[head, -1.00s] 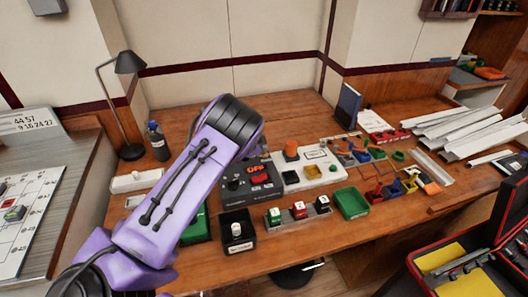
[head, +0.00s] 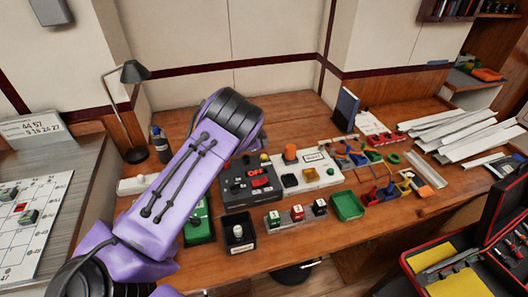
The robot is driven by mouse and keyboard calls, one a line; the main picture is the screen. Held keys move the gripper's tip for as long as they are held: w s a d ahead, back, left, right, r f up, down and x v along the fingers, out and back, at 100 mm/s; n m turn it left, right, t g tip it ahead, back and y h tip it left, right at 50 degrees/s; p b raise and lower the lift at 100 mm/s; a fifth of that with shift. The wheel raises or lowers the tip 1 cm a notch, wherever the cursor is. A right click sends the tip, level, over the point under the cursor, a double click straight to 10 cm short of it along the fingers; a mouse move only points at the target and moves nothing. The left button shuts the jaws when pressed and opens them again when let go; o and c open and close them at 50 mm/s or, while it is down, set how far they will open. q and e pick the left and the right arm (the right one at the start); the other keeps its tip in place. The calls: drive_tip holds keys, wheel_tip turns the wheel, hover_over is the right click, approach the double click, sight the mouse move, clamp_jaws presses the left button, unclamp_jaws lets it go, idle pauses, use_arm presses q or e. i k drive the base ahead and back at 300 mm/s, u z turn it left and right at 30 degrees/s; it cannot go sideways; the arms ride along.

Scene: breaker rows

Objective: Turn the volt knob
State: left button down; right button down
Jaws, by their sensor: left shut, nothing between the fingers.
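The dark grey control box (head: 240,197) stands on the wooden bench, with a red OFF display (head: 256,171) and a red switch (head: 261,182). A black knob (head: 236,186) is on its left part. Its labels are too small to read, so I cannot tell for certain that this is the volt knob. My purple left arm reaches over the bench from the lower left. Its black wrist hides most of my left gripper (head: 258,144), which is shut and empty behind the box's back edge, apart from the black knob. My right gripper is not in view.
A white panel (head: 326,177) with an orange button stands right of the box. In front are a black bin (head: 239,244), a rack with several small blocks (head: 297,222) and a green tray (head: 347,205). A lamp (head: 133,74) and bottle stand at the left.

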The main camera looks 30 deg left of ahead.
sight(234, 189)
drive_tip(key=k, duration=1.5)
